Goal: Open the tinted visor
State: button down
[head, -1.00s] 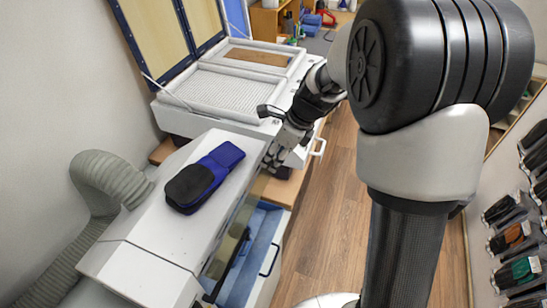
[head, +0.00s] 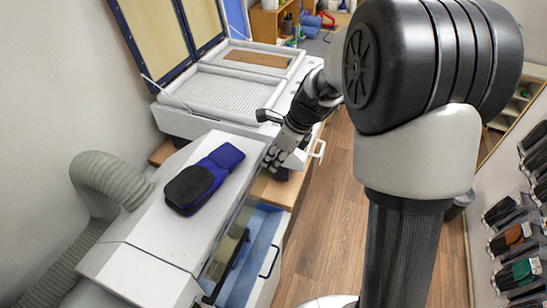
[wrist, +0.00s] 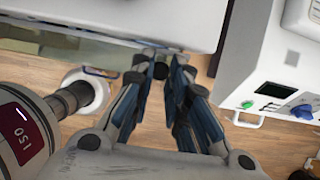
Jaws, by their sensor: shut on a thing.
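The tinted visor (head: 237,228) is a brownish see-through panel along the front of the white machine (head: 150,240), above its open blue-lined lower part. In the wrist view the tinted strip (wrist: 60,40) runs along the white casing, left of the fingers. My gripper (head: 268,165) is at the far end of the visor, by the casing's front corner. In the wrist view my gripper (wrist: 160,62) has its fingertips drawn together at the casing edge, shut on the visor's edge. The exact contact is hidden by the fingers.
A white press (head: 225,90) with raised lid stands behind. Wooden floor (head: 320,220) is free at right; a rack of shoes (head: 515,235) is at the far right.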

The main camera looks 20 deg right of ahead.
jog(key=shift+r, duration=0.1)
jog(key=p, duration=0.4)
jog(key=shift+a+r+g+h, duration=0.2)
jog(key=shift+r+g+h, duration=0.15)
jog(key=shift+g+h, duration=0.05)
jog(key=p, duration=0.2)
jog(key=shift+w+a+h+p, duration=0.1)
jog(key=shift+h+p, duration=0.2)
jog(key=shift+p, duration=0.1)
jog(key=shift+r+p, duration=0.1)
jog(key=shift+p, duration=0.5)
jog(key=shift+w+f+g+h+p, duration=0.2)
jog(key=shift+g+h+p, duration=0.15)
jog(key=shift+p, duration=0.25)
jog(key=shift+s, duration=0.1)
jog(key=c, duration=1.5)
grip_release()
jog(key=shift+a, duration=0.1)
jog(key=shift+r, duration=0.1)
